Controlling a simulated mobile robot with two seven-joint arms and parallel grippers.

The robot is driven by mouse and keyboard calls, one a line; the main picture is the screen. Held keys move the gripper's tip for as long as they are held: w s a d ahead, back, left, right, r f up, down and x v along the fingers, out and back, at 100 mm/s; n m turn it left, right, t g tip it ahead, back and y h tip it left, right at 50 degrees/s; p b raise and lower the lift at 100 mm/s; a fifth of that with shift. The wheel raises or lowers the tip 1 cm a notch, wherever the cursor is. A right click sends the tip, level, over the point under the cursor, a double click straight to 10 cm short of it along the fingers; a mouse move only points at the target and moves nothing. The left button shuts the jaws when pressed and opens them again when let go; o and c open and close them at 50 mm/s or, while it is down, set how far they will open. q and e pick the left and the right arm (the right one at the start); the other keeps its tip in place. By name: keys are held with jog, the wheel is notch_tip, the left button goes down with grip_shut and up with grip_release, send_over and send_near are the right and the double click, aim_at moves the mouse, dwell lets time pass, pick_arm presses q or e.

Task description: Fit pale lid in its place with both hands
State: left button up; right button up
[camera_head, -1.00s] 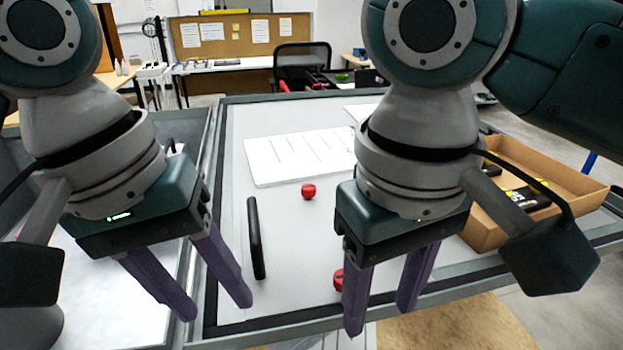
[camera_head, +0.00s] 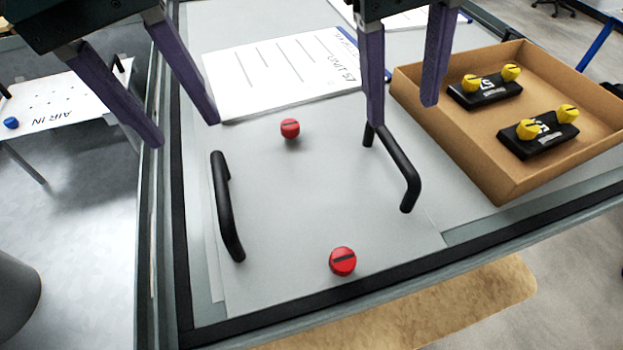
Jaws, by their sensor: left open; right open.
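The pale lid (camera_head: 300,205) is a flat light-grey plate lying on the bench top. It has a black bar handle on its left (camera_head: 226,205) and another on its right (camera_head: 396,170). Two red slotted knobs show on it, one toward the back (camera_head: 290,128) and one near the front (camera_head: 343,261). My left gripper (camera_head: 184,131) is open and empty, above and left of the left handle. My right gripper (camera_head: 402,112) is open and empty; one finger overlaps the far end of the right handle in the picture. I cannot tell whether they touch.
A cardboard tray (camera_head: 476,172) with black blocks bearing yellow knobs stands at the right. A white sheet marked "UNIT 57" (camera_head: 285,75) lies behind the lid. At left is a white panel marked "AIR IN" (camera_head: 62,102) with a blue knob. A dark-edged frame borders the bench.

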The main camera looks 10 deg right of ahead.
aim_at(215, 171)
pick_arm(q)
jog(key=f, duration=0.3)
jog(key=d+f, duration=0.1)
jog(key=f, duration=0.2)
jog(key=d+f, duration=0.1)
jog(key=f, duration=0.2)
jog(key=shift+w+f, duration=0.15)
jog(key=shift+f, duration=0.1)
pick_arm(e)
jog(key=f, duration=0.3)
jog(key=d+f, duration=0.1)
jog(key=f, duration=0.2)
jog(key=d+f, duration=0.1)
jog(key=f, duration=0.2)
jog(key=shift+w+f, duration=0.2)
jog(key=shift+f, duration=0.05)
pick_arm(q)
grip_shut()
pick_arm(e)
grip_shut()
pick_arm(q)
jog(key=shift+a, duration=0.1)
pick_arm(e)
jog(key=shift+r, duration=0.1)
